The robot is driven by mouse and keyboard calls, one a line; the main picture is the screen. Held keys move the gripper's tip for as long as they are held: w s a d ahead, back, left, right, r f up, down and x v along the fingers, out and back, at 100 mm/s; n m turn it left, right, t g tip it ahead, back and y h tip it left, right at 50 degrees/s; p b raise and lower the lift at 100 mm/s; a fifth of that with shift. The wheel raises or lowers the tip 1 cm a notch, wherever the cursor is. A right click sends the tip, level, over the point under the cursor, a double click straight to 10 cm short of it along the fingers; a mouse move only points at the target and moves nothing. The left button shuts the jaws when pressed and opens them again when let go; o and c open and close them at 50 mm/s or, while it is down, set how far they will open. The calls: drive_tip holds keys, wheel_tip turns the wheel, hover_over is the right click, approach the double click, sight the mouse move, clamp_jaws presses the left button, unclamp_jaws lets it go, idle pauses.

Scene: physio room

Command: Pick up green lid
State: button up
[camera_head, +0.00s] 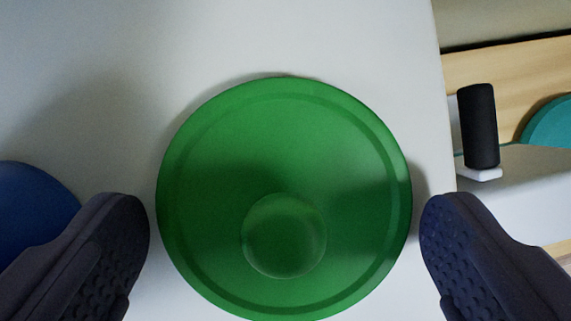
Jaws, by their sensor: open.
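The green lid (300,135) is round with a raised rim band and a round knob (284,236) below its middle in the picture. It lies on a white surface (330,35). My gripper (285,225) is open, with one dark, textured finger on the left of the lid and one on the right. Narrow gaps show between the fingers and the lid's edge. A shadow falls across the lid's lower part. The lid's bottom edge nearly meets the picture's bottom edge.
A blue round object (30,210) is partly in view at the left, close by my left finger. Past the white surface's right edge are a black cylinder (479,125), a teal round thing (552,125) and light wood (515,65). The white surface is clear above the lid.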

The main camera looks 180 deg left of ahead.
drive_tip(key=shift+c, duration=0.2)
drive_tip(key=c, duration=0.7)
drive_tip(key=shift+o, duration=0.2)
